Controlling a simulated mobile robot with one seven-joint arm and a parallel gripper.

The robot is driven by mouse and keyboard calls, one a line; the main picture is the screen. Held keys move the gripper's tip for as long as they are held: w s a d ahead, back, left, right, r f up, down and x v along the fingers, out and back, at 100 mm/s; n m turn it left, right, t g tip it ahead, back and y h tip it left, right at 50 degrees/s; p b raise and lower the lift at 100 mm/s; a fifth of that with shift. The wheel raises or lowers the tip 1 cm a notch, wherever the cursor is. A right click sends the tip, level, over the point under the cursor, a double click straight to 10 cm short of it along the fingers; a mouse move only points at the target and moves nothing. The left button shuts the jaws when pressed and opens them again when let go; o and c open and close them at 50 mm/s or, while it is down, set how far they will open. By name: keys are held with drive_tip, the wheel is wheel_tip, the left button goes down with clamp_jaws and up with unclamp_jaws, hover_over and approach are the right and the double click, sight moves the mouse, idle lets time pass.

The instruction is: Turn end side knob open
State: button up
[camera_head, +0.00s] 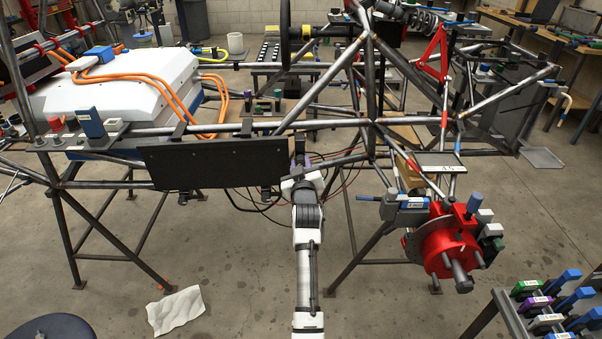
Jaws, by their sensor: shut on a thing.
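My white and black arm rises from the bottom middle. My gripper (299,160) is at the right end of a black panel (210,164) that hangs under the chassis tube. The gripper is shut on a small part there, which looks like the end side knob. My gripper mostly hides that part, so its turn position cannot be told. Two small dark fittings show under the panel, a left one (195,194) and a right one (266,191).
The tube chassis stands on dark legs around the panel. Dark cables (347,170) hang right of my gripper. A red hub (447,245) is at the right. A rack of colored clamps (540,303) stands front right. A white cloth (175,311) lies on the floor.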

drive_tip(key=shift+f+n+b, duration=0.1)
drive_tip(key=shift+n+b, duration=2.35)
drive_tip(key=shift+n, duration=2.65)
drive_tip(key=o, duration=1)
drive_tip(key=shift+c, duration=0.2)
drive_tip(key=s+b, duration=0.2)
drive_tip(key=s, duration=1.2)
drive_tip(key=shift+d, duration=0.4)
drive_tip(key=shift+w, duration=0.1)
